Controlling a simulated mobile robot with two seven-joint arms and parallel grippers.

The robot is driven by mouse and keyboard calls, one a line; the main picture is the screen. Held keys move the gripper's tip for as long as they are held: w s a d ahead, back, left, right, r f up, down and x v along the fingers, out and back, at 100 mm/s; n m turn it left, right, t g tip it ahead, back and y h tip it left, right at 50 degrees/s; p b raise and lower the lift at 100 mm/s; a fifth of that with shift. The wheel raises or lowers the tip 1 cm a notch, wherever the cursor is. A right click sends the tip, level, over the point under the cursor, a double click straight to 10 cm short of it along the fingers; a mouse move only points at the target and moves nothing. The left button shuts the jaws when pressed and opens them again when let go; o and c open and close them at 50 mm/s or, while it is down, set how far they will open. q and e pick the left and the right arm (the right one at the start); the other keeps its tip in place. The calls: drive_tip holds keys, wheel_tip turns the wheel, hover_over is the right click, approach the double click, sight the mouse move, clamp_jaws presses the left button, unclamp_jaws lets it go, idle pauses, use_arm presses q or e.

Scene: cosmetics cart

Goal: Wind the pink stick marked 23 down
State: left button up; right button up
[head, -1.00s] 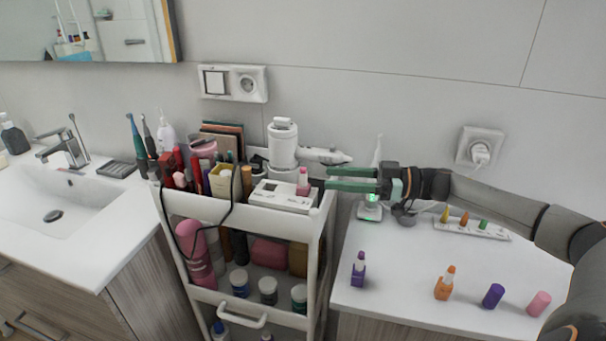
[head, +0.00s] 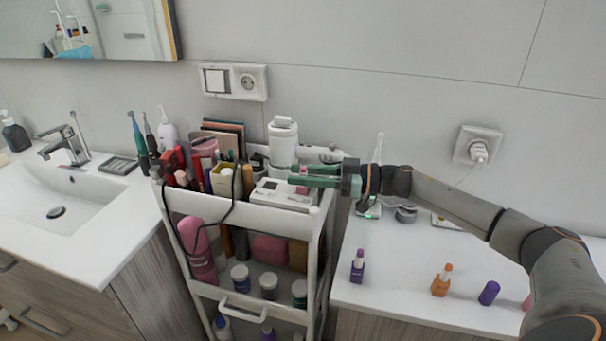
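The pink stick (head: 302,190) stands upright on a white device (head: 280,196) on the cart's top tray. Its marking is too small to read. My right gripper (head: 302,175) reaches in from the right at the stick's upper part, with its green fingers apart, one farther back and one nearer. The fingers hide much of the stick, and a bit of pink shows between them. I cannot tell whether either finger touches it. My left gripper is not in view.
The cart (head: 258,227) is crowded with brushes, a yellow box (head: 222,180) and a white appliance (head: 283,143) close behind the stick. On the counter stand a purple stick (head: 357,266), an orange stick (head: 441,280) and a purple cap (head: 489,293). My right arm partly hides a pink piece (head: 526,303).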

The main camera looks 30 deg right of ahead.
clamp_jaws()
drive_tip(key=shift+m+t+h+p, duration=0.3)
drive_tip(key=shift+t+p, duration=0.1)
drive_tip(key=shift+p, duration=0.05)
idle(0.4)
